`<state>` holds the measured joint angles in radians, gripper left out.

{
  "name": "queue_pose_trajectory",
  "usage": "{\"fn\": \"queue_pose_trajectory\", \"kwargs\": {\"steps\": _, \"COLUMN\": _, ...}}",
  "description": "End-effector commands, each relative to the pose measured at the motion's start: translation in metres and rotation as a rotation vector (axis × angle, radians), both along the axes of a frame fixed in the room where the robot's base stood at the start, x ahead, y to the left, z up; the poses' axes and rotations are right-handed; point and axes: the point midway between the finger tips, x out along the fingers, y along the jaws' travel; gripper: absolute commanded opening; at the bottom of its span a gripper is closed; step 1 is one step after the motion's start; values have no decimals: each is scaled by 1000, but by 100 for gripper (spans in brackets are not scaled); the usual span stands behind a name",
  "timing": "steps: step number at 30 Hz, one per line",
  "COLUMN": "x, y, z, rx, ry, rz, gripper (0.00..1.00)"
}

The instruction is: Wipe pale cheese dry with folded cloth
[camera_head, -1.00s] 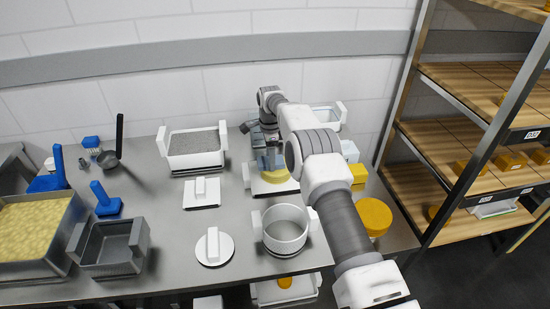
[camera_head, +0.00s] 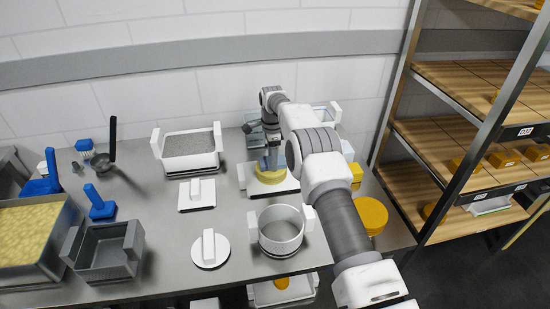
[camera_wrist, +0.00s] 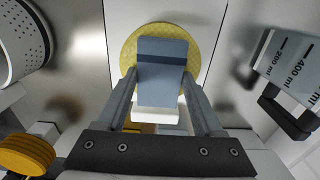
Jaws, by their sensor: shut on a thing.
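The pale yellow round cheese (camera_head: 268,178) lies flat on a white board (camera_head: 290,187) near the back right of the bench. My gripper (camera_wrist: 160,88) is shut on the folded blue-grey cloth (camera_wrist: 162,62). In the wrist view the cloth lies over the middle of the cheese (camera_wrist: 133,42), whose rim shows to the left, right and far side. In the head view my gripper (camera_head: 271,155) is above the cheese, partly hidden by my arm. I cannot tell whether the cloth presses on the cheese or hovers just over it.
A white round mould (camera_head: 282,243) stands in front of the board. A clear measuring jug (camera_wrist: 292,68) is to the right in the wrist view. Yellow cheeses (camera_head: 372,215) lie right of my arm. A white tub (camera_head: 190,162) and flat lids (camera_head: 210,250) stand to the left.

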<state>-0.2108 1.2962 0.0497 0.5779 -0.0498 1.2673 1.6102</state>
Motion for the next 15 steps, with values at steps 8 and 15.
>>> {"fn": "queue_pose_trajectory", "kwargs": {"steps": 8, "x": -4, "y": 20, "z": -1, "rx": 0, "ry": 0, "rz": 1, "gripper": 13}}
{"fn": "queue_pose_trajectory", "kwargs": {"steps": 15, "x": -4, "y": 20, "z": -2, "rx": 0, "ry": 1, "rz": 0, "gripper": 13}}
